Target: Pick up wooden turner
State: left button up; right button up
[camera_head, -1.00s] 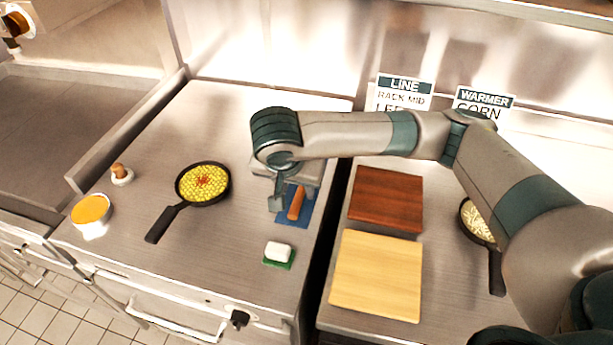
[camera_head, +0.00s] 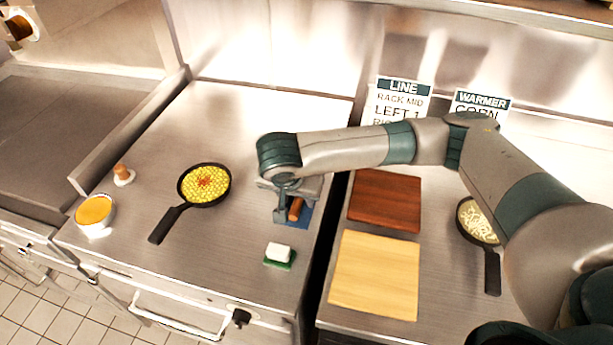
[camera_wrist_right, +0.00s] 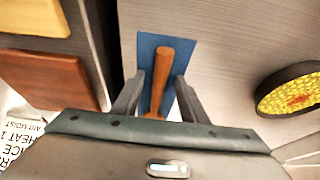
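The wooden turner (camera_wrist_right: 162,72) lies on a blue mat (camera_wrist_right: 147,45); in the right wrist view its brown handle runs between my right gripper's fingers. In the head view only a short orange-brown piece of the turner (camera_head: 296,208) shows, over the blue mat (camera_head: 305,215). My right gripper (camera_head: 287,214) is low over the mat, pointing down. In the wrist view the right gripper (camera_wrist_right: 158,98) is open, one finger on each side of the handle, with gaps beside it. The turner's far end is hidden under the gripper body. My left gripper is not in view.
A skillet of yellow food (camera_head: 205,185) is left of the mat. A white block on a green pad (camera_head: 279,255) is in front. A dark board (camera_head: 386,201) and a light board (camera_head: 375,276) are to the right, with another pan (camera_head: 478,221) beyond. Bare counter lies between skillet and mat.

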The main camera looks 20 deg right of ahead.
dwell(0.3)
grip_shut()
jog(key=shift+r, duration=0.15)
jog(key=shift+r+b, duration=0.3)
jog(key=shift+r, duration=0.25)
notch_tip(320, 180, up, 2)
jog(key=shift+r+b, duration=0.25)
jog(key=shift+b, duration=0.2)
jog(key=s+r, duration=0.7)
jog(key=s, duration=0.4)
jog(key=shift+s+d, duration=0.15)
jog(key=shift+s, duration=0.2)
jog(key=shift+r, duration=0.1)
